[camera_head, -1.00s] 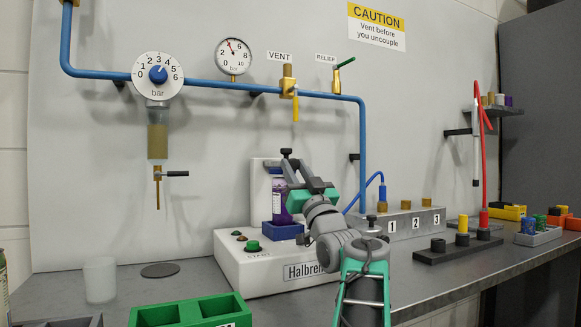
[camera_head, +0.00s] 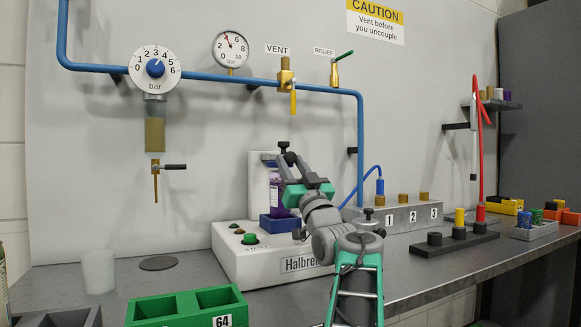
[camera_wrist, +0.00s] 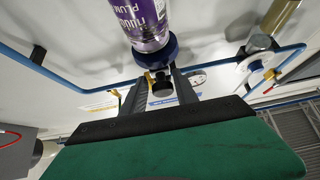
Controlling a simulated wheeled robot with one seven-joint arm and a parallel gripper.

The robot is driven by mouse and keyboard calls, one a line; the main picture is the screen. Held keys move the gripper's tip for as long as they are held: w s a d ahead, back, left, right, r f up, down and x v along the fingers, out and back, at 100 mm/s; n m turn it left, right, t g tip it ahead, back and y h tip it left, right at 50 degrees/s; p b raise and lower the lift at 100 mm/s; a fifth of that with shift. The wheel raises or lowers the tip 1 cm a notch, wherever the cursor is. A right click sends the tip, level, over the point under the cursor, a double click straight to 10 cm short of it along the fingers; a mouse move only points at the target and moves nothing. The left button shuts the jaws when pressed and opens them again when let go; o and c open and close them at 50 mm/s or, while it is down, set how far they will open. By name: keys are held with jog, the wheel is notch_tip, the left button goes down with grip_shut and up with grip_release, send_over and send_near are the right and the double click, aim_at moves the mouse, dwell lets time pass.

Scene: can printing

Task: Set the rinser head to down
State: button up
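The rinser is a white machine (camera_head: 285,260) marked "Halbren". A purple can (camera_head: 276,193) stands upright in its blue holder (camera_head: 277,225). The rinser head is over the can, mostly hidden behind my gripper in the head view. A black knob (camera_head: 285,146) shows at its top. In the wrist view, the can (camera_wrist: 145,22) meets a blue ring (camera_wrist: 158,52), with a black knob (camera_wrist: 161,84) beside it. My gripper (camera_head: 290,158) is at the head, its dark fingers apart on either side of the knob. I cannot tell whether they touch it.
A green start button (camera_head: 249,239) is on the machine's front. A grey numbered block (camera_head: 405,215) with a blue hose stands to the right. A green crate (camera_head: 190,306) is front left. The blue pipe (camera_head: 361,150) runs down behind the machine.

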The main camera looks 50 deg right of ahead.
notch_tip(320, 180, up, 3)
jog(key=shift+a+f+p, duration=0.1)
jog(key=shift+f+p, duration=0.05)
jog(key=shift+p, duration=0.35)
jog(key=s+a+r+p, duration=0.2)
jog(key=s+a+r, duration=0.7)
jog(key=s, duration=0.1)
jog(key=shift+s+a+r+p, duration=0.2)
jog(key=shift+s+r+p, duration=0.05)
jog(key=shift+p, duration=0.15)
